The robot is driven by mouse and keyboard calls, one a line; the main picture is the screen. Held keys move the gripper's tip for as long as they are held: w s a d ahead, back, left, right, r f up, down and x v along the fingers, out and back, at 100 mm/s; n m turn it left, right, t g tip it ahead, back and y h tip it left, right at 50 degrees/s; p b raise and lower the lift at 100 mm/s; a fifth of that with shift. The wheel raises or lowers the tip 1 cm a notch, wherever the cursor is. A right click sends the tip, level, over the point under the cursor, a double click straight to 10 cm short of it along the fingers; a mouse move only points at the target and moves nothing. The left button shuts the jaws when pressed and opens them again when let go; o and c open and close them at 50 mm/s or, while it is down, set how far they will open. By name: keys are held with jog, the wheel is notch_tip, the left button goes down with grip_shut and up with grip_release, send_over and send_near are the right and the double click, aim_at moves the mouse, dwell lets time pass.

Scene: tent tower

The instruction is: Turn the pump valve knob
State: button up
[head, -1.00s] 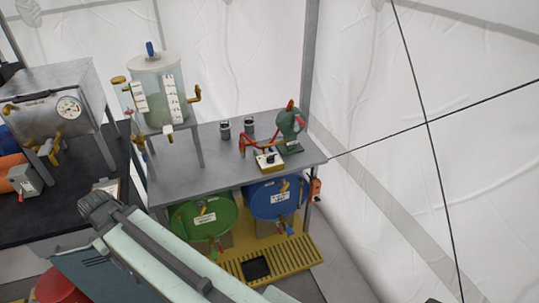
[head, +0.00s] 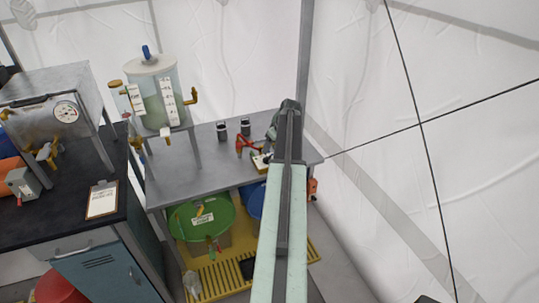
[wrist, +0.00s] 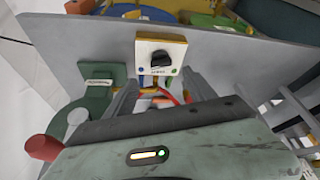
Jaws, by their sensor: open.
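The black knob (wrist: 160,59) sits on the face of a small white-and-yellow box (wrist: 174,50) in the wrist view. In the head view the box (head: 258,162) shows only in part beside my arm, at the right of the grey table; its knob is hard to make out. My gripper (wrist: 161,84) is open, with its two fingers pointing toward the box and the knob roughly between their lines, apart from both. A green pump (wrist: 97,90) stands beside the box; my arm mostly covers it in the head view.
Red pipework (head: 245,145) lies left of the box, with two small dark cups (head: 222,130) behind. A clear tank (head: 160,95) stands at the table's left. Green (head: 200,218) and blue drums sit below. White tent wall closes the right.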

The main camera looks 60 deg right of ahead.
aim_at(267, 157)
jog(key=b+x, duration=0.7)
jog(key=x, duration=0.1)
jog(key=shift+r, duration=0.1)
jog(key=shift+c, duration=0.3)
